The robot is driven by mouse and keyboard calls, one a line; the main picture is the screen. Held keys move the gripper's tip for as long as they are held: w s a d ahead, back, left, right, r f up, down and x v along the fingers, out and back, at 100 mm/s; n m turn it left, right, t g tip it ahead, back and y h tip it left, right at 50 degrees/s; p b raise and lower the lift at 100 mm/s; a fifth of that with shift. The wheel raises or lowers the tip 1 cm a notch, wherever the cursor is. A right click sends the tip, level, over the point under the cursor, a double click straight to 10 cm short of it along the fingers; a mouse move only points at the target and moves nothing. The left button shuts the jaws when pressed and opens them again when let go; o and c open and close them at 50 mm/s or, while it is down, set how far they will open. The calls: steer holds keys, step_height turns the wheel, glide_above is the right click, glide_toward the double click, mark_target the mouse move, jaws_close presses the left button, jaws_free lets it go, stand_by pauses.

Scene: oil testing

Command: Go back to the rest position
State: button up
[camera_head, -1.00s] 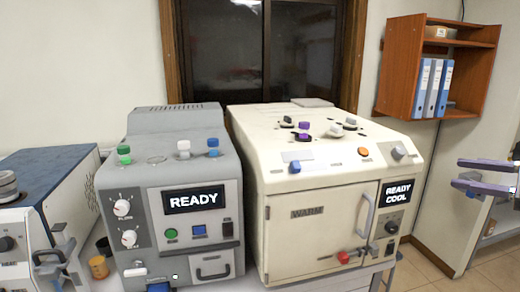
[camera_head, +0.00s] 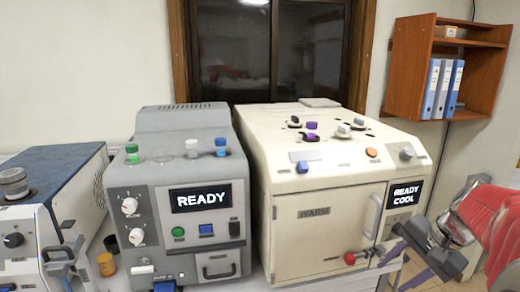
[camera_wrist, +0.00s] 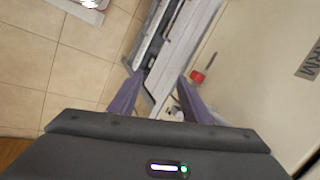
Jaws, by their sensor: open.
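My gripper (camera_head: 398,262) is at the lower right of the head view, in front of the cream machine (camera_head: 325,240) and near its lower right corner. Its purple fingers are apart and nothing is between them. In the wrist view the open fingers (camera_wrist: 157,88) point at a grey bench frame (camera_wrist: 180,45) above the tiled floor. I cannot tell how far the fingers are from the machine front.
The cream machine has a red knob (camera_head: 350,258), a door handle (camera_head: 374,216) and a "READY COOL" screen (camera_head: 406,194). A grey machine (camera_head: 190,140) stands to its left, beside a blue-topped machine (camera_head: 50,170). An orange-brown cup (camera_head: 106,264) sits between those two. A wooden shelf (camera_head: 405,65) hangs at right.

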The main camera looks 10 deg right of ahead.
steer(key=s+a+n, duration=0.3)
steer(key=a+n, duration=0.1)
steer(key=a, duration=0.4)
steer(key=s+a+n+h, duration=0.1)
steer(key=s+a+n, duration=0.2)
steer(key=a, duration=0.6)
steer(key=s+a+n+t+h, duration=0.1)
steer(key=s+a+n, duration=0.1)
steer(key=a+n, duration=0.4)
steer(key=shift+s+a+r+n, duration=0.2)
steer(key=shift+s+a+n, duration=0.15)
steer(key=shift+a, duration=0.9)
